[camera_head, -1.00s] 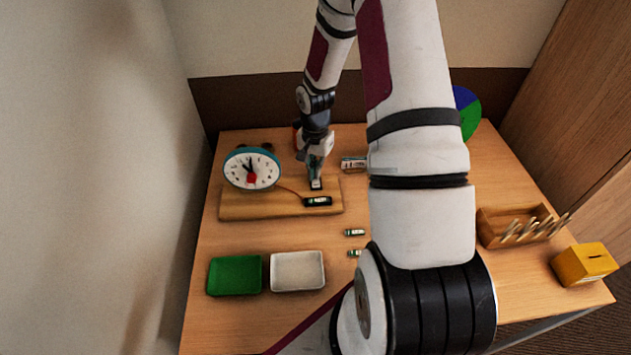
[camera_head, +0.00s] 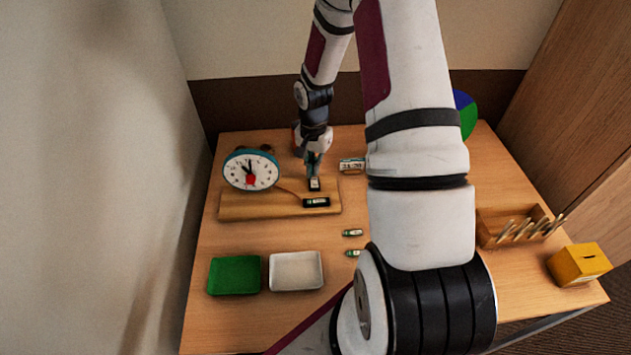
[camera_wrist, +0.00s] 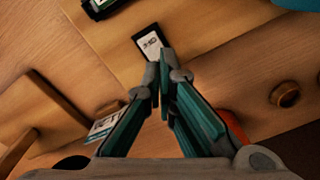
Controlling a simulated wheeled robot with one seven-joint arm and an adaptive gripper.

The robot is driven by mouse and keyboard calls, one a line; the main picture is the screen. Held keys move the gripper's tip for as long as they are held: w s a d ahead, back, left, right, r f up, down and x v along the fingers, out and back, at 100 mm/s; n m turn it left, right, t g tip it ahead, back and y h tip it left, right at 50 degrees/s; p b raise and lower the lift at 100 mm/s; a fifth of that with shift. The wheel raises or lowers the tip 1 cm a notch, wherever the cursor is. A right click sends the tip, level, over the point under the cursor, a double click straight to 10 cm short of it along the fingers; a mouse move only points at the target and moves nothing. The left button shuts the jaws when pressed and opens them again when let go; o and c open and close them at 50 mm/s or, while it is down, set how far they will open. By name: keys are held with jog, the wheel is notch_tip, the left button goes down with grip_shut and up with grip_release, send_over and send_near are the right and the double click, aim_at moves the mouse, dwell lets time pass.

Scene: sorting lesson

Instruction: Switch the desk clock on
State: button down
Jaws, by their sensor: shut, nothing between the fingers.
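The desk clock (camera_head: 250,170) has a white dial and teal rim and stands on the left of a wooden board (camera_head: 240,208). A small switch (camera_head: 315,184) with a white face and dark frame sits on the board, right of the clock; it also shows in the wrist view (camera_wrist: 151,43). A battery in a black holder (camera_head: 316,202) lies just in front of the switch, with a red wire towards the clock. My gripper (camera_head: 314,174) is shut and empty, fingertips down at the far edge of the switch. Whether they touch it I cannot tell.
A green tray (camera_head: 235,275) and a white tray (camera_head: 296,271) stand at the front left. Small batteries (camera_head: 352,233) lie right of them. A wooden rack (camera_head: 515,228) and a yellow box (camera_head: 579,265) stand at the right. My arm hides the table's middle.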

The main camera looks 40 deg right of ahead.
aim_at(314, 179)
jog(key=shift+r+p, duration=1)
jog(key=shift+r, duration=1.3)
jog(key=shift+r, duration=0.1)
jog(key=s+a+r+n+t, duration=0.1)
jog(key=s+a+r+n, duration=0.15)
jog(key=r, duration=0.45)
jog(key=s+a+r+n+h, duration=0.1)
jog(key=a+r, duration=0.3)
jog(key=r, duration=0.4)
jog(key=s+a+r+n+t, duration=0.1)
jog(key=a+r+n, duration=0.15)
jog(key=r, duration=0.45)
jog(key=s+a+r+n+t, duration=0.1)
jog(key=s+a+r+n, duration=0.1)
jog(key=s, duration=0.4)
jog(key=s+a+r+n+t, duration=0.1)
jog(key=s+a+r+n, duration=0.1)
jog(key=s+a+r, duration=0.3)
jog(key=s+a+r+n+y, duration=0.1)
jog(key=s+a+r+n, duration=0.1)
jog(key=s, duration=0.5)
jog(key=shift+a+r+n+t, duration=0.4)
jog(key=shift+a+r, duration=0.3)
jog(key=shift+a, duration=0.15)
